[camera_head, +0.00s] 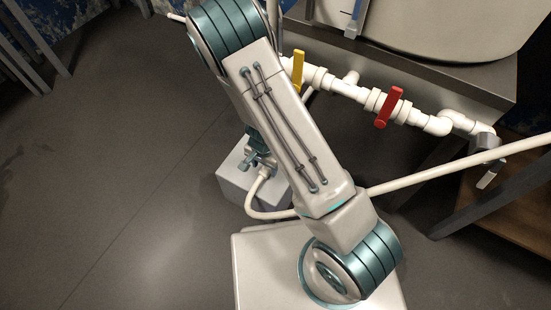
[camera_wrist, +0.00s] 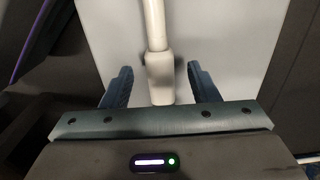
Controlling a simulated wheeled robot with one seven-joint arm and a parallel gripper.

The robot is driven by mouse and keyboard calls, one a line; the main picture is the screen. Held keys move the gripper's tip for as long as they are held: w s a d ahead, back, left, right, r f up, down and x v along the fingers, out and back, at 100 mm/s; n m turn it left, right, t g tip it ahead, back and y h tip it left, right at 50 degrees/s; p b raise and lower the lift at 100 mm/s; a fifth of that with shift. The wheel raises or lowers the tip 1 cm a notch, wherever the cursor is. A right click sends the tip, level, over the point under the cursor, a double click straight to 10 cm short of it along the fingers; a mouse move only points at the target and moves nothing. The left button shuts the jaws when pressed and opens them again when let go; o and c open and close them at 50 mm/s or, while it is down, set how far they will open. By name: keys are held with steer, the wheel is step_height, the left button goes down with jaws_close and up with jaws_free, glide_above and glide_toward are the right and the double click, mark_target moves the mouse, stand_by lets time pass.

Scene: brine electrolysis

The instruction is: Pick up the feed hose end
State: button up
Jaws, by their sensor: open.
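The feed hose end (camera_wrist: 160,76) is a white, thicker, block-like tip on a white hose (camera_wrist: 154,22) in the wrist view. My gripper (camera_wrist: 160,76) is open, with one dark blue finger on each side of the hose end and a gap visible on both sides. In the head view, my gripper (camera_head: 260,160) is small and partly behind my arm, above a pale block (camera_head: 237,190). The white hose (camera_head: 251,205) curves down from beside the gripper, passes behind my arm and runs off to the right. The hose end cannot be made out clearly there.
A white pipe run with a yellow-handled valve (camera_head: 298,70) and a red-handled valve (camera_head: 389,107) lies right of my arm. A large pale tank (camera_head: 440,30) stands on a dark stand behind it. A wooden shelf (camera_head: 500,215) is at right. The floor at left is clear.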

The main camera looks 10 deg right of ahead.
steer(key=shift+f, duration=0.7)
steer(key=c, duration=1.1)
